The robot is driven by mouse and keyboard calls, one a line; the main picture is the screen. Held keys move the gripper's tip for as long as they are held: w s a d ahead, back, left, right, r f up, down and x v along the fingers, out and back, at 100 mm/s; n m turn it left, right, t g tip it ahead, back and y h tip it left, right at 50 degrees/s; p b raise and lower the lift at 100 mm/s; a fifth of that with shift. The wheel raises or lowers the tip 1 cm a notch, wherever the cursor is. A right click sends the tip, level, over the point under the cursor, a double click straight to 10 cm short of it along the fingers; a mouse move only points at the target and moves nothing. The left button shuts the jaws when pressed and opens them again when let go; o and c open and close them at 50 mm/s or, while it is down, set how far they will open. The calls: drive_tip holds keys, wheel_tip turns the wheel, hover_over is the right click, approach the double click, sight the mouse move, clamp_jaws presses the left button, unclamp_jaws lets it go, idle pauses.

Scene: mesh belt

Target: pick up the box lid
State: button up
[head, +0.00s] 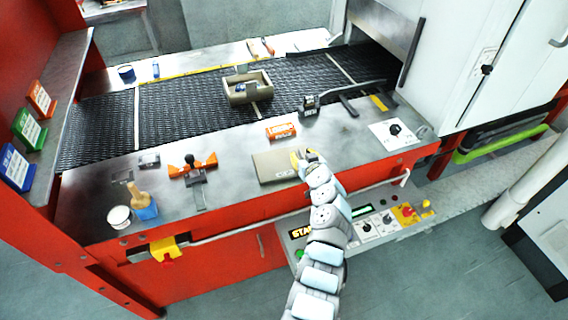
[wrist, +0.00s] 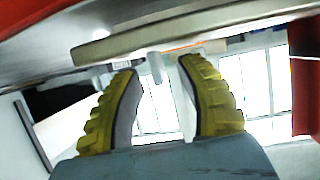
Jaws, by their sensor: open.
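The box lid (head: 272,168) is a flat tan-grey panel lying on the metal ledge near its front edge, with a small dark mark on it. My gripper (head: 304,156) is at the lid's right end, its yellow fingertips close beside it; I cannot tell whether they touch. In the wrist view a pale slab edge, likely the lid (wrist: 170,35), crosses above the fingers. There my gripper (wrist: 157,72) is open, with two yellow ribbed fingers apart. A small grey piece shows between the tips. My arm hides part of the ledge right of the lid.
A tan open box (head: 238,99) with something inside sits on the black mesh belt (head: 185,120). An orange box (head: 281,131) lies just behind the lid. An orange-handled clamp (head: 193,172), a white cup (head: 119,217) and a blue holder (head: 146,212) stand left.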

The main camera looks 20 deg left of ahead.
drive_tip(key=shift+w+a+f, duration=0.3)
drive_tip(key=shift+w+a, duration=0.15)
drive_tip(key=shift+w, duration=0.05)
clamp_jaws()
